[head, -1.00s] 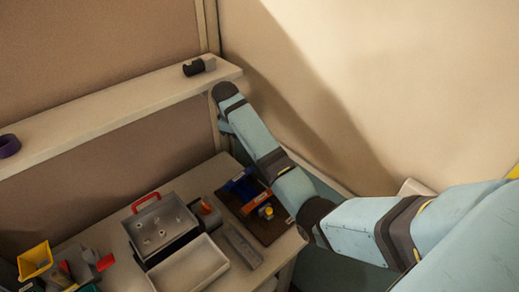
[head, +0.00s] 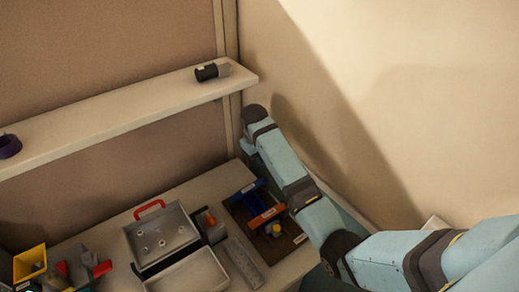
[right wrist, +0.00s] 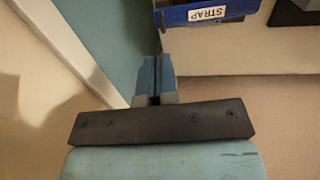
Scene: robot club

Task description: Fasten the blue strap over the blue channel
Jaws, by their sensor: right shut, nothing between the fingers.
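The blue strap (right wrist: 207,13), with a white label reading STRAP, shows at the top of the right wrist view. In the head view, blue parts (head: 247,190) sit at the back of a dark brown board (head: 240,215) on the table, beside an orange part (head: 267,217). I cannot tell the strap from the channel there. My right gripper (right wrist: 154,66) is shut and empty, pointing towards the strap's left end but apart from it. In the head view its arm reaches over the table's right end. My left gripper is not in view.
A grey case (head: 160,236) with a red handle and a pale tray (head: 190,275) stand left of the board. A yellow bin (head: 30,262) is at far left. A shelf (head: 120,112) above holds a black-and-grey cylinder (head: 210,72) and a purple ring (head: 9,146). A wall stands close on the right.

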